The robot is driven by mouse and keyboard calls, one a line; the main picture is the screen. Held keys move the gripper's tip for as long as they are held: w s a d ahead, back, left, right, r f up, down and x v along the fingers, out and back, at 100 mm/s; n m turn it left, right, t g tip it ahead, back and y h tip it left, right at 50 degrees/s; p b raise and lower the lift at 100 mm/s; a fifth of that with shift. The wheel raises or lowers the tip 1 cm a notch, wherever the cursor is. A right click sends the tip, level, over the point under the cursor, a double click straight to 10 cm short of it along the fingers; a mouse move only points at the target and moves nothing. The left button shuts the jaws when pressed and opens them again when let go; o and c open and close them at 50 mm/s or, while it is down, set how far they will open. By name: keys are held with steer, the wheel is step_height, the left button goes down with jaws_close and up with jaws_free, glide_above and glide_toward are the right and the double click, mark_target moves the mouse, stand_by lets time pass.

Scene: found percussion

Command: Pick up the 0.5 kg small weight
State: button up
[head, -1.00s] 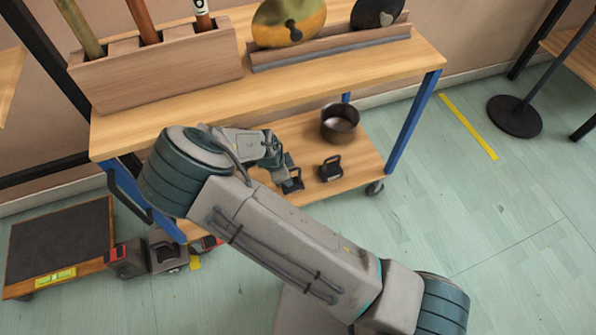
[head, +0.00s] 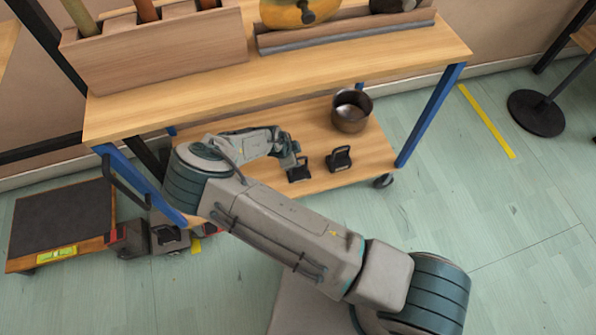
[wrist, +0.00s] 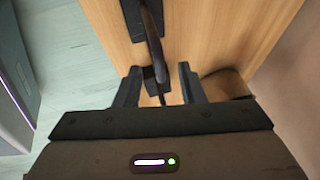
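Two small black weights with loop handles sit on the lower wooden shelf in the head view. The left weight (head: 299,171) is right by my gripper (head: 292,160); the right weight (head: 339,158) stands a little apart. I cannot read a mass on either. In the wrist view my gripper (wrist: 158,70) is open, with its two dark fingers apart. A black weight with a curved handle (wrist: 153,40) lies in line with the gap between them. Whether the fingers reach around the handle or stop short of it is unclear.
A metal pot (head: 351,112) stands behind the weights on the lower shelf (head: 315,122). The upper tabletop (head: 340,62) overhangs the shelf's back. A blue leg (head: 432,115) bounds the right side.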

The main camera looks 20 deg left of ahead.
steer(key=b+x, duration=0.1)
steer(key=x, duration=0.4)
steer(key=shift+f+b, duration=0.2)
steer(key=shift+b, duration=0.1)
steer(key=shift+r, duration=0.1)
jaws_close()
stand_by(1.0)
